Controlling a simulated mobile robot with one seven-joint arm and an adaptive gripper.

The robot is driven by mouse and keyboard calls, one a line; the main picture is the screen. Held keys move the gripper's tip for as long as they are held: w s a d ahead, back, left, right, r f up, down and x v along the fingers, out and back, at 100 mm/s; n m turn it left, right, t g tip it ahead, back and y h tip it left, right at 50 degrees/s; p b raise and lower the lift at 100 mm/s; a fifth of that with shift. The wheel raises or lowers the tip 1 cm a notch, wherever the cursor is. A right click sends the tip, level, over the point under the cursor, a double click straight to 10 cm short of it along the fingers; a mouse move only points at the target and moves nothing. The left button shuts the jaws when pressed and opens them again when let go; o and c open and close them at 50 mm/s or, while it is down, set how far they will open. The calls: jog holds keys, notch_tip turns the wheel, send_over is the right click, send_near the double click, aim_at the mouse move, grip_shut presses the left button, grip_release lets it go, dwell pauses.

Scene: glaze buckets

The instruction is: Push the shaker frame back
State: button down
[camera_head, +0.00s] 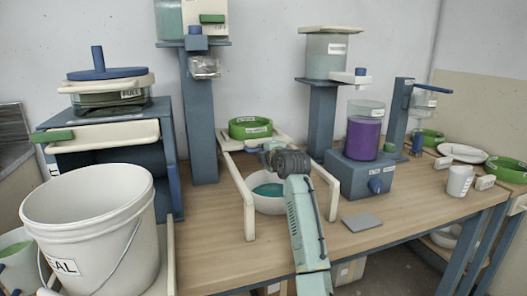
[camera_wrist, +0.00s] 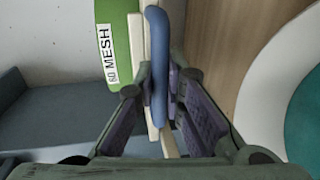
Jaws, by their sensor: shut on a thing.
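The shaker frame is a cream sliding frame (camera_head: 228,143) with a green sieve ring (camera_head: 250,123) at the back between two cream rails (camera_head: 243,200). In the wrist view, the green sieve (camera_wrist: 114,42) carries a "60 MESH" label. A blue handle (camera_wrist: 157,60) stands in front of a cream bar and passes between my fingers. My gripper (camera_head: 270,158) is at the front of the frame, shut on this handle; its pads (camera_wrist: 168,120) lie on both sides.
A white bowl of teal glaze (camera_head: 262,203) stands between the rails, below my gripper. A large white bucket (camera_head: 88,225) is at the front left. A blue stand with a purple jar (camera_head: 362,139) is to the right. A grey tile (camera_head: 361,222) lies on the table.

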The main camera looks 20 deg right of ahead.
jog(key=c, duration=1.7)
grip_release()
jog(key=shift+o, duration=0.2)
jog(key=s+r, duration=0.2)
jog(key=s, duration=0.9)
jog(key=shift+s+d+r, duration=0.2)
jog(key=shift+s, duration=0.2)
